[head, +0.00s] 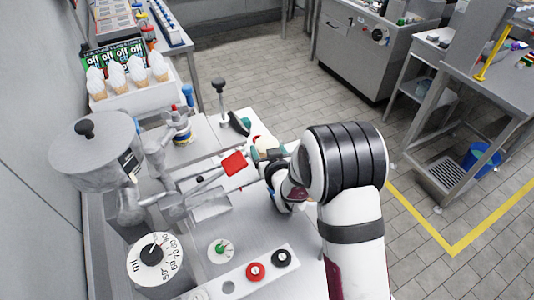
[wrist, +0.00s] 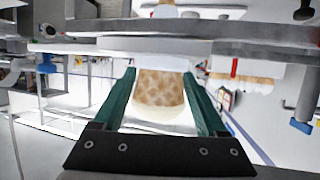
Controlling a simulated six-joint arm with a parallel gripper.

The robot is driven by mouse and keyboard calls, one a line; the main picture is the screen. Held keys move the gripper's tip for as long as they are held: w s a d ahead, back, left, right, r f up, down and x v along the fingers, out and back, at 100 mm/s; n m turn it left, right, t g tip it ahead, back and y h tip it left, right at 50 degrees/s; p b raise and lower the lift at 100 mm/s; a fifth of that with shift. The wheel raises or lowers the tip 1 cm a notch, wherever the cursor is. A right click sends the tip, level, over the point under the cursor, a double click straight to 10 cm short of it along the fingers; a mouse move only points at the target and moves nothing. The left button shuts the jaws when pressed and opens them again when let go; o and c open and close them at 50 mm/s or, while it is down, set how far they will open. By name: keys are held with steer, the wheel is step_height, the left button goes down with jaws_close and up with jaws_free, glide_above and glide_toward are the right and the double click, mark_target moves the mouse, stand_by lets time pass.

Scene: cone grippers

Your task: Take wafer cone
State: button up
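A tan wafer cone (wrist: 160,90) with a waffle pattern shows in the wrist view, its wide pale end towards me. It lies between the two green fingers of my gripper (wrist: 160,78). The fingers stand apart, with narrow gaps beside the cone; whether the tips touch it is not clear.
A white holder (head: 135,98) with several filled cones stands at the back left. A steel pot machine (head: 95,150) with a nozzle and a dial is left of my arm. A red piece (head: 234,163) is beside my gripper. A grey bar (wrist: 200,45) crosses above the cone.

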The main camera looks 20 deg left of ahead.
steer(key=c, duration=0.3)
steer(key=shift+c, duration=0.2)
step_height(320, 180, up, 18)
stand_by(0.4)
